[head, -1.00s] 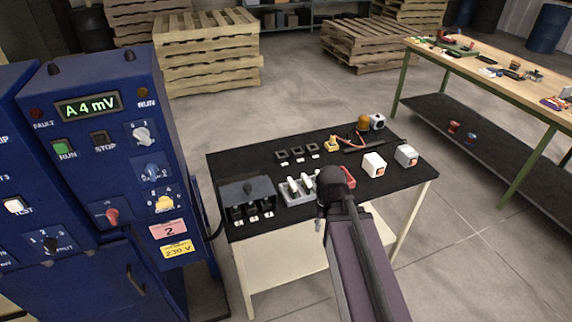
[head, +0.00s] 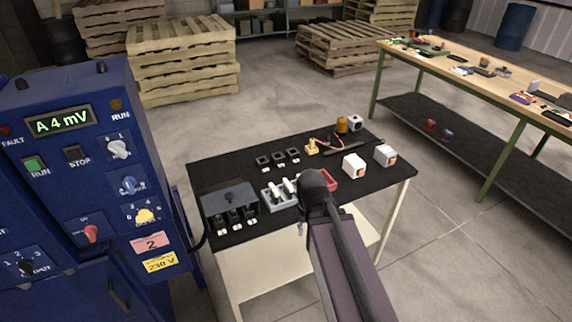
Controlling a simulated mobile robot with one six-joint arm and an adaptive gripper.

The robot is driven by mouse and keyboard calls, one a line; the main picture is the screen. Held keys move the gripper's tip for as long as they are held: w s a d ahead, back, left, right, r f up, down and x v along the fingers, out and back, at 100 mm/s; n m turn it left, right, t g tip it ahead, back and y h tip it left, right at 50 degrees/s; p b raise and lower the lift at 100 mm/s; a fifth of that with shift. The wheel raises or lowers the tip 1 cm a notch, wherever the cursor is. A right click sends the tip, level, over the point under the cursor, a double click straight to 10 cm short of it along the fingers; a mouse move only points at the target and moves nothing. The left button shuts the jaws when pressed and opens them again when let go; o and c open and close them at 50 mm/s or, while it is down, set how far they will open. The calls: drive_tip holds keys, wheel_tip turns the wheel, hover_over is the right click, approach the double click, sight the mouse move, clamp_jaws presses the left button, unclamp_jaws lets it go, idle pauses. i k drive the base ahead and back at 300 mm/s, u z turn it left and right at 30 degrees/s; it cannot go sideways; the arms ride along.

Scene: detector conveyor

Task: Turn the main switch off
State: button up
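The blue cabinet (head: 75,195) stands at the left in the head view, its panel facing me at an angle. A red switch handle (head: 90,233) sits low on the panel on a small blue plate. The top of that plate seems to read ON, and the rest is too small to read. I cannot tell for certain that this is the main switch. The lit display (head: 58,121) reads "A 4 mV". My arm reaches from the bottom over the black-topped bench, right of the cabinet and apart from it. My gripper's fingers do not show.
The black-topped bench (head: 225,178) holds a switch box (head: 230,205), a grey block with white levers (head: 278,195), a red tray (head: 330,179) and white blocks. A long workbench (head: 470,72) stands at the right, pallets (head: 185,60) at the back. Floor between them is clear.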

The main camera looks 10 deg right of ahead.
sight(91, 231)
drive_tip(key=u, duration=0.85)
drive_tip(key=k, duration=0.35)
drive_tip(key=u, duration=0.6)
drive_tip(key=i, duration=0.5)
